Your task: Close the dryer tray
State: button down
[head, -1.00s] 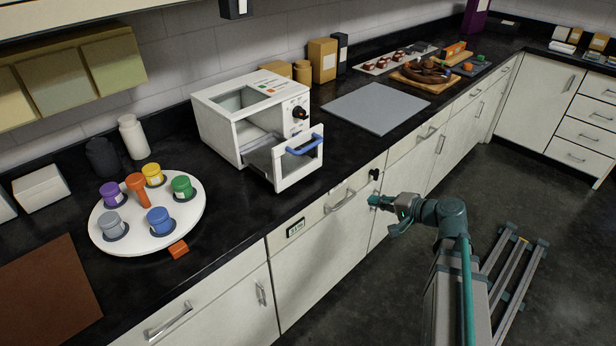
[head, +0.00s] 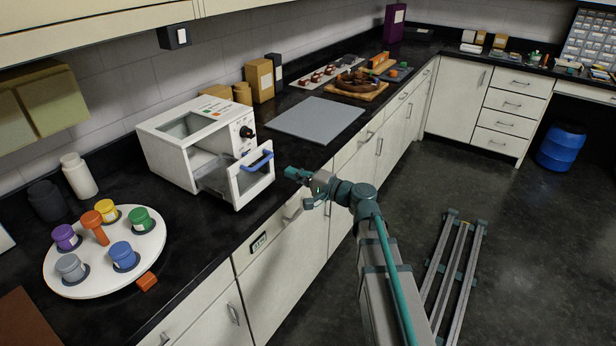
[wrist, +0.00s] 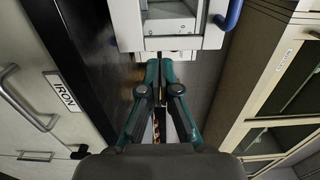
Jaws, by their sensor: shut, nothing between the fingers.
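The white dryer (head: 165,160) stands on the black counter. Its tray (head: 215,178) is pulled out, with a white front panel (head: 247,192) and a blue handle (head: 257,160). The tray front also shows at the top of the wrist view (wrist: 185,43), with the blue handle (wrist: 232,14) at its right. My gripper (head: 290,173) is shut and empty, just to the right of the tray front, apart from the handle in the head view. In the wrist view my fingertips (wrist: 161,62) point toward the tray front; whether they touch it I cannot tell.
A white round carousel (head: 65,285) with several coloured jars stands left of the dryer. A grey mat (head: 315,118) lies on the counter to its right. Cabinet fronts (head: 290,255) drop below the counter edge.

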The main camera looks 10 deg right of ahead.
aim_at(273, 166)
jog(key=shift+p+x, duration=0.45)
jog(key=shift+x, duration=1.95)
